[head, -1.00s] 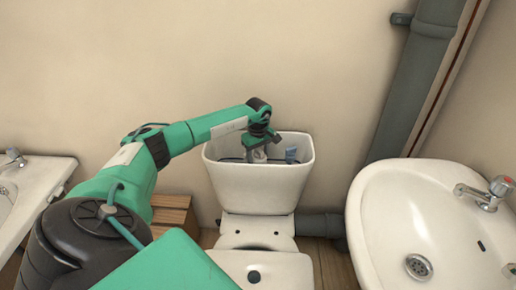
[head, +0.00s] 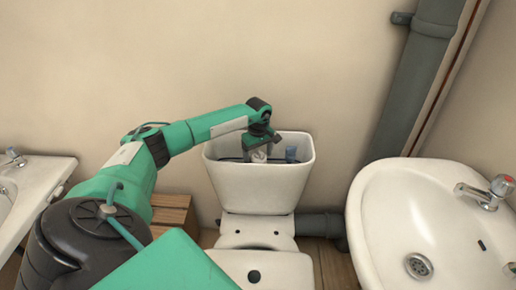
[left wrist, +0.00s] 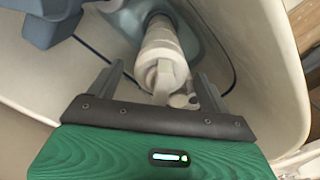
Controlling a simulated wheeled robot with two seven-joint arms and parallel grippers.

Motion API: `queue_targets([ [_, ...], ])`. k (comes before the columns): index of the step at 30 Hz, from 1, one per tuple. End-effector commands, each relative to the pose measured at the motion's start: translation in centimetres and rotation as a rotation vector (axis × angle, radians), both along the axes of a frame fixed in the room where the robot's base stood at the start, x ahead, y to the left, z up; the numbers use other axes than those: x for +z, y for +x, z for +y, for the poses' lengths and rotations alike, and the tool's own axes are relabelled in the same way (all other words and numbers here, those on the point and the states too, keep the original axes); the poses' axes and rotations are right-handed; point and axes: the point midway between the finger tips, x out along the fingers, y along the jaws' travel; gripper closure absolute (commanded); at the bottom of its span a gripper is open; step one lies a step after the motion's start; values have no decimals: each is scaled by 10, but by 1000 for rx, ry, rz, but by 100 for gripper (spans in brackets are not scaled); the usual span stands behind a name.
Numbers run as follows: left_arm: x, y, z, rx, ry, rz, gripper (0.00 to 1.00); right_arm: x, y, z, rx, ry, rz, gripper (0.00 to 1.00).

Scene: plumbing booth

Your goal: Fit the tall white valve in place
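The tall white valve (left wrist: 160,58) stands inside the open cistern (head: 262,188), its far end at a grey-blue fitting (left wrist: 195,30) in the left wrist view. Whether it is fully seated there cannot be told. The fingers are spread, with a gap on each side of the valve. My right gripper is not in view.
A blue-grey part (head: 291,154) stands in the cistern right of the gripper. The cistern walls are close around the fingers. The toilet bowl (head: 256,240) is below, a basin (head: 400,225) to the right, and wooden blocks (head: 173,212) to the left.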

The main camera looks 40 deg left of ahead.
Motion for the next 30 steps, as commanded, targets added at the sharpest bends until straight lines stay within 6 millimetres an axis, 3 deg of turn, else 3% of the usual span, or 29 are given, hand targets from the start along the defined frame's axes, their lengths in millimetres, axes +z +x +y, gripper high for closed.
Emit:
queue_targets([
  [11, -1, 0, 0, 0, 1, 2, 19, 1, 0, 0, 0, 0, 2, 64],
  [16, 33, 1, 1, -1, 2, -4, 19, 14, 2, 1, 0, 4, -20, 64],
  [24, 97, 1, 1, 0, 1, -3, 19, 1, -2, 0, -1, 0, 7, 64],
  [30, 127, 0, 0, 0, 0, -1, 19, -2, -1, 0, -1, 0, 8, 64],
])
